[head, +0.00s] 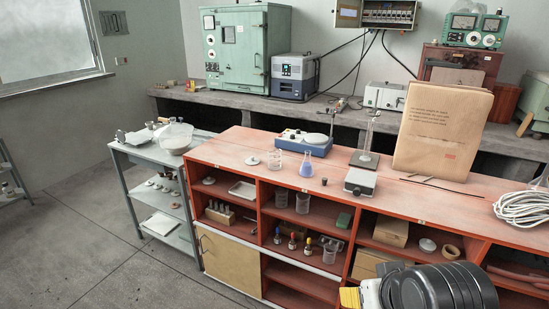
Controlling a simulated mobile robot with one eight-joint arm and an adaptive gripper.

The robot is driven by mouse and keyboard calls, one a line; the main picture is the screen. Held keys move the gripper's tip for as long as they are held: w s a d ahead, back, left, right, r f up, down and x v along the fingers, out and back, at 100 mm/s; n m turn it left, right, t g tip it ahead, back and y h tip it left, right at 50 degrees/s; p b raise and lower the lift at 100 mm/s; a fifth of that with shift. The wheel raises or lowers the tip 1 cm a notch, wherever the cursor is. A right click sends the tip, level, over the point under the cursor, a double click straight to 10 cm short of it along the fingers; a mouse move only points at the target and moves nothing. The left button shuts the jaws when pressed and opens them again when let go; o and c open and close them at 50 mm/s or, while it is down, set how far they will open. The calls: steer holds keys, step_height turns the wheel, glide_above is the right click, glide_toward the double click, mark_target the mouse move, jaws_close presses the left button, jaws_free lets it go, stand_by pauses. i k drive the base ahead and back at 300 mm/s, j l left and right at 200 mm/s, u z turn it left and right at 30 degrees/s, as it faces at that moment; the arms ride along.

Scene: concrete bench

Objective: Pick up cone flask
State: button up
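The cone flask (306,166) stands upright on the red bench top (228,149). It is small clear glass with a blue-violet tint in its body. It stands close to the front edge, just right of a clear glass beaker (279,160) and in front of a blue stirrer-like device (303,142). A dark ribbed part with a small yellow piece shows at the bottom right and looks like part of my arm. No gripper fingers can be made out, and nothing of mine is near the flask.
A grey balance-like device (360,182) and a stand with a tall glass column (366,158) are right of the flask. A large brown paper package (442,133) and a white cable coil (521,209) are farther right. Shelves below hold glassware and bottles.

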mark_target(307, 170)
steer(key=i+j+z, duration=0.25)
steer(key=z, duration=0.25)
steer(key=i+j+z, duration=0.2)
steer(key=j+z, duration=0.25)
steer(key=i+j+z, duration=0.1)
steer(key=j+z, duration=0.4)
